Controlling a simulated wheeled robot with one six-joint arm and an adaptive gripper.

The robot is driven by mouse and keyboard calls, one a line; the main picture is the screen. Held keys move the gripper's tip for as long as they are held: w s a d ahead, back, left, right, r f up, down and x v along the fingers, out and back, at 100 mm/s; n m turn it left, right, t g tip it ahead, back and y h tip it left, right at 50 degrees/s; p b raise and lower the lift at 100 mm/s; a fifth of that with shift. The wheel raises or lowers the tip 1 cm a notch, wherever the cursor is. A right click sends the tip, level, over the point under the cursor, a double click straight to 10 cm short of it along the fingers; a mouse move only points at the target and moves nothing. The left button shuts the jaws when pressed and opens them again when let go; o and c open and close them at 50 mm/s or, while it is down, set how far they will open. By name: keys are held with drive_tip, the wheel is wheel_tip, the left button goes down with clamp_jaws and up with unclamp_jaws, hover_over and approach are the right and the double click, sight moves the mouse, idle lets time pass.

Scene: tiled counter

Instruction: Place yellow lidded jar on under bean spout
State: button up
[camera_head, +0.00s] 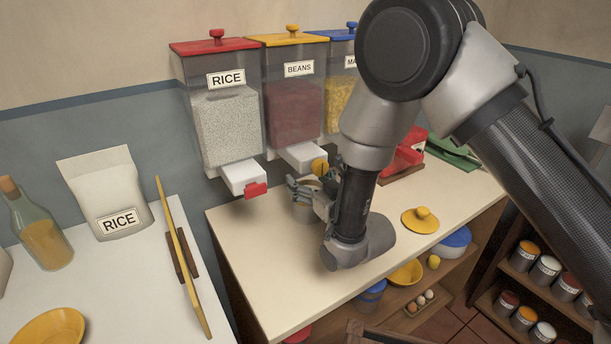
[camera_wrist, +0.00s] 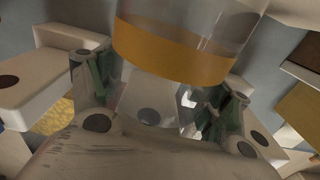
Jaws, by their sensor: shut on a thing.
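My gripper (camera_head: 308,195) is shut on a clear jar with a yellow band (camera_wrist: 175,52). In the wrist view, the fingers are on either side of the jar. In the head view, the jar (camera_head: 303,213) is mostly hidden behind the gripper and sits low, at or just above the counter. The bean dispenser (camera_head: 293,108) has a yellow lid and a BEANS label. Its white spout (camera_head: 300,154) with a yellow knob is just above my gripper and the jar. I cannot tell how well they line up. A yellow lid (camera_head: 420,219) lies on the counter to the right.
The rice dispenser (camera_head: 222,120) with its red-handled spout is close on the left, and a blue-lidded dispenser is on the right. A red object (camera_head: 405,155) stands at the back of the counter (camera_head: 265,265). The counter front is clear.

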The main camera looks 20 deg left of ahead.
drive_tip(key=shift+f, duration=0.1)
drive_tip(key=o, duration=1.7)
drive_tip(key=shift+o, duration=0.2)
